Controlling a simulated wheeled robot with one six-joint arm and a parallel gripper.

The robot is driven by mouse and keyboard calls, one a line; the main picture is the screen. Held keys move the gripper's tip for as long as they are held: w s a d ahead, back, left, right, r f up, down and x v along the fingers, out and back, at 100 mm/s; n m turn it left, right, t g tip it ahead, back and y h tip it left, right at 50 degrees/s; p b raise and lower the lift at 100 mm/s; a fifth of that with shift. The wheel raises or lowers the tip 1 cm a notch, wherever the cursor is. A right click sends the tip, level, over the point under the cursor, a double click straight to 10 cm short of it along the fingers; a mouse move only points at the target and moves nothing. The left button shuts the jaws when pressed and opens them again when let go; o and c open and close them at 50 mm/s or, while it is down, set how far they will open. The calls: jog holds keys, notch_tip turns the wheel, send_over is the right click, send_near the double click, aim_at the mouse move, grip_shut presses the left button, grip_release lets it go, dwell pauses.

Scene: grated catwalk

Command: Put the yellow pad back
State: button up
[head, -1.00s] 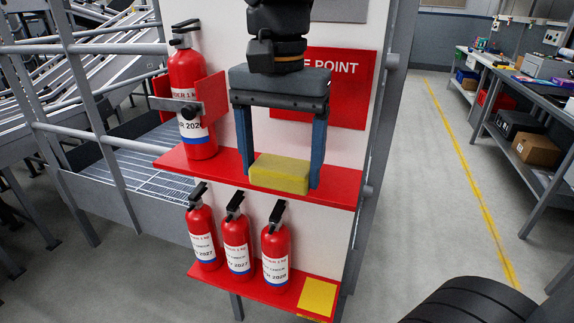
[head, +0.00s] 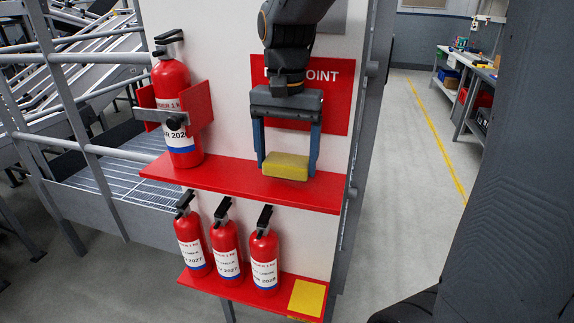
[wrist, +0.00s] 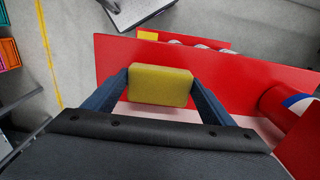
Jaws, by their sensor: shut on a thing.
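The yellow pad (head: 286,166) is a small block held between the two blue fingers of my gripper (head: 287,158). The gripper is shut on it, pointing down in front of the board. In the head view the pad appears over the red upper shelf (head: 235,187), right of its middle; I cannot tell whether it touches. The wrist view shows the pad (wrist: 160,87) between the fingertips with the red shelf (wrist: 240,70) behind it. A flat yellow square (head: 307,298) lies at the right end of the lower red shelf (head: 240,288); part of it shows in the wrist view (wrist: 148,35).
A fire extinguisher (head: 174,105) stands in a red bracket at the left of the upper shelf. Three smaller extinguishers (head: 226,245) stand on the lower shelf, left of the yellow square. A red sign (head: 335,100) is on the board behind the gripper. Grey railings are at left.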

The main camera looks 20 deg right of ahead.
aim_at(287, 160)
jog(key=shift+f, duration=0.8)
jog(key=shift+w+d+f+p, duration=0.2)
jog(key=shift+f+p, duration=0.1)
jog(key=shift+f, duration=0.15)
jog(key=shift+f, duration=0.15)
jog(key=o, duration=1)
notch_tip(287, 160, up, 12)
jog(key=shift+r+b, duration=0.15)
jog(key=shift+b, duration=0.65)
